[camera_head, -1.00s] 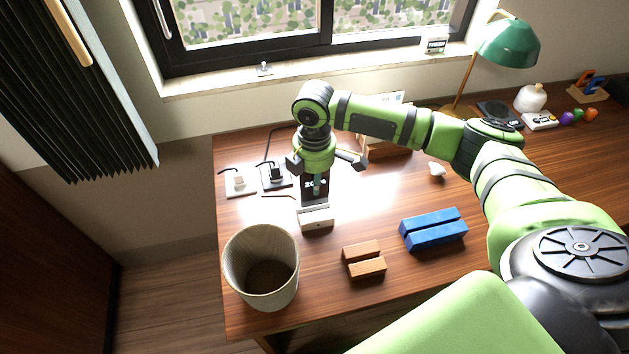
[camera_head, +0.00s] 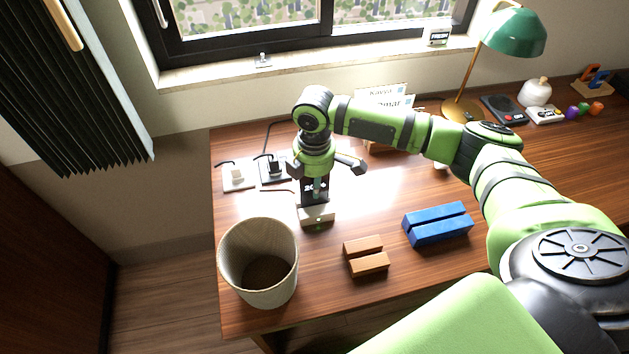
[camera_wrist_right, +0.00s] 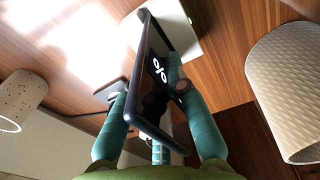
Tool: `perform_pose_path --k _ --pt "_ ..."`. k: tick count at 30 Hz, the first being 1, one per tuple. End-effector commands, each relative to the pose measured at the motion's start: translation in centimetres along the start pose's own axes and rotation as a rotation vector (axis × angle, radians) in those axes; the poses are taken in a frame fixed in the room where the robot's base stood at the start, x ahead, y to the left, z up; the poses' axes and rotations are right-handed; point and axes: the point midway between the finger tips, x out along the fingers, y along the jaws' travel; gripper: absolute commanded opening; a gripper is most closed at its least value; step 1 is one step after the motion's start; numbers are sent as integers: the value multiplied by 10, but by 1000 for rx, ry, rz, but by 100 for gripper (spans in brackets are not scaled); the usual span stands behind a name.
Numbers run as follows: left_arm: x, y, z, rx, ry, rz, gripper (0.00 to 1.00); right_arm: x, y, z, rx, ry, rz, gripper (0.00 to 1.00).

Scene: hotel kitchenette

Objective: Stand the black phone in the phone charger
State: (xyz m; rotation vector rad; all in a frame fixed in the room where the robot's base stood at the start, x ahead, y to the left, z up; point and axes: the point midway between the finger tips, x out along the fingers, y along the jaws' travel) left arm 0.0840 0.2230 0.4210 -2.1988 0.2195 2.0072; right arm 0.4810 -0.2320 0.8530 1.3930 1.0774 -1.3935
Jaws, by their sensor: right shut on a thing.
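The black phone (camera_head: 308,199) stands upright with its lit screen facing the front. Its lower edge meets the white phone charger (camera_head: 317,215) near the desk's left part, and a small green light shows on the charger's front. My right gripper (camera_head: 316,184) is shut on the phone from above. In the right wrist view the fingers (camera_wrist_right: 155,88) lie on both sides of the phone (camera_wrist_right: 153,95), and the charger (camera_wrist_right: 180,28) shows at its far end. How deep the phone sits in the slot is hidden. My left gripper is not in view.
A woven bin (camera_head: 232,265) stands at front left. A black plug base (camera_head: 272,172) and a white one (camera_head: 238,177) are behind left. A green lamp (camera_head: 515,32) stands back right.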

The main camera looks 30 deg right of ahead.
Motion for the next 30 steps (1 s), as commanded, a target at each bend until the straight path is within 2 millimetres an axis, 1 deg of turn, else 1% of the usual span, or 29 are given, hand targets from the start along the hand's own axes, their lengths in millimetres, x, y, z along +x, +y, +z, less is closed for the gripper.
perform_pose_path --k 12,13,15,25,28,30 --pt "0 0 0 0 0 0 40 0 0 0 0 0 0 0" --pt "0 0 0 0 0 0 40 0 0 0 0 0 0 19" --pt "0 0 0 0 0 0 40 0 0 0 0 0 0 42" --pt "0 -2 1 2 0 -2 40 0 0 0 0 0 0 42" --pt "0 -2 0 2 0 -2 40 -7 0 0 0 0 1 42" --pt "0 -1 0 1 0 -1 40 -16 0 0 0 1 2 42"
